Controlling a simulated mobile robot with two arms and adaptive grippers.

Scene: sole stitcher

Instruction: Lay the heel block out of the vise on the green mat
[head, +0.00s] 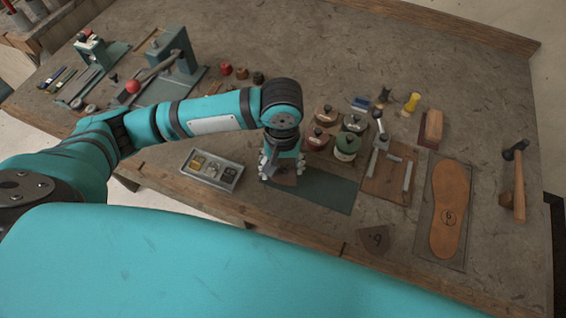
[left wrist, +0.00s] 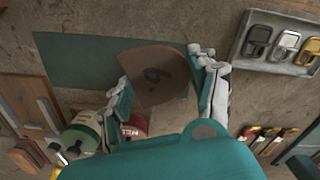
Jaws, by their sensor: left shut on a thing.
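My left gripper (head: 282,176) is over the left end of the green mat (head: 325,190). It is shut on a brown heel block (left wrist: 160,78), which bears a dark number and has one rounded edge. The two fingers grip it from opposite sides in the left wrist view (left wrist: 165,92). Only a bit of the block shows under the gripper in the head view (head: 286,182). The mat also shows in the left wrist view (left wrist: 75,60), partly behind the block. I cannot tell whether the block touches the mat. My right gripper is not in view.
A wooden board with grey bars (head: 378,185) stands right of the mat. Several lidded jars (head: 347,146) stand close behind it. A grey tray (head: 235,184) lies to its left. A second numbered brown piece (head: 375,238) lies near the front edge. The mat's right part is clear.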

